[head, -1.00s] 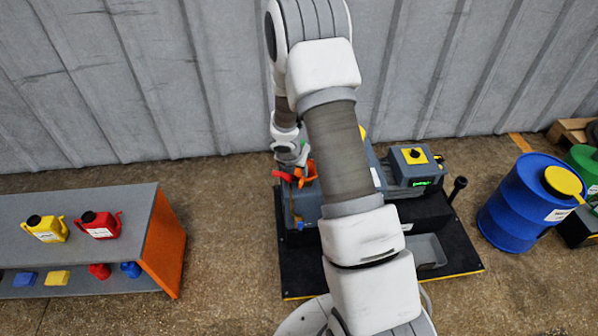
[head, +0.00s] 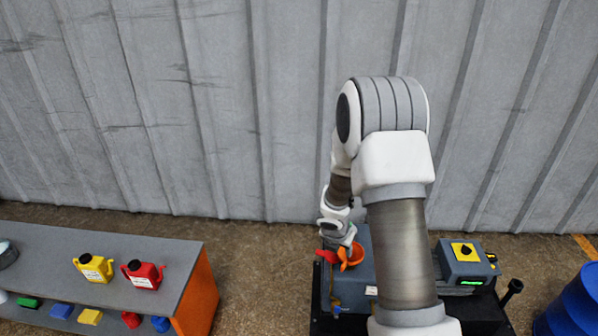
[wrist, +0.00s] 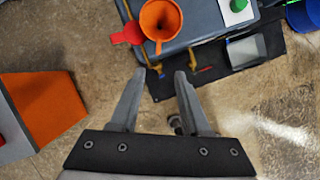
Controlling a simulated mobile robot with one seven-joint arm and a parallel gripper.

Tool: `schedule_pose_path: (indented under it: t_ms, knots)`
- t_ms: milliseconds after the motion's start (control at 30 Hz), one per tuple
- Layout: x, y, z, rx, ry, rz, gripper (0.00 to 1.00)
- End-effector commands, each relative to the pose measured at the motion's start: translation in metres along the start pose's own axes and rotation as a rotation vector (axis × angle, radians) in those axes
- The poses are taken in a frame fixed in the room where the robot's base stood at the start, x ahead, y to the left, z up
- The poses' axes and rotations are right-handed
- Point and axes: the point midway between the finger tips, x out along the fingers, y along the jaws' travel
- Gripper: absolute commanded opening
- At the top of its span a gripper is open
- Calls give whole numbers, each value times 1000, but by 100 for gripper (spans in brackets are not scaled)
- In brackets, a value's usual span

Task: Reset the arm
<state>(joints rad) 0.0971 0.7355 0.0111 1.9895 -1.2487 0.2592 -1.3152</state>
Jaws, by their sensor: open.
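My arm reaches from the bottom of the head view up and over toward the grey machine (head: 357,287). My gripper (wrist: 158,75) shows in the wrist view with its two fingers apart and nothing between them. It is above the floor, in front of the machine's edge. An orange funnel (wrist: 160,20) stands on the machine top, just beyond the fingertips. A red part (wrist: 128,34) sits beside it on the left. In the head view the orange funnel (head: 351,257) and red part (head: 327,256) are close below my wrist, which partly hides the gripper there.
A grey shelf with an orange end (head: 198,291) stands at left, holding a yellow can (head: 94,268), a red can (head: 143,274) and small coloured items below. A control box with a yellow top (head: 466,252) is right of my arm. A blue drum (head: 575,305) stands far right.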

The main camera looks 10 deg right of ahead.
Motion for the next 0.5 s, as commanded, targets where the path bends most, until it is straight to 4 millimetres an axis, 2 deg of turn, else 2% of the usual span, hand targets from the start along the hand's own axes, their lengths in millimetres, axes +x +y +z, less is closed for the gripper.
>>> schedule_pose_path:
  t_ms: [67,167,267,400,500]
  knots:
    - [-4,0,2,15,-4,0,46]
    - [-20,-1,10,85,-24,-1,46]
    - [-51,-5,24,229,-57,-1,46]
    - [-107,-15,39,501,-102,7,46]
    - [-146,-25,43,699,-122,17,46]
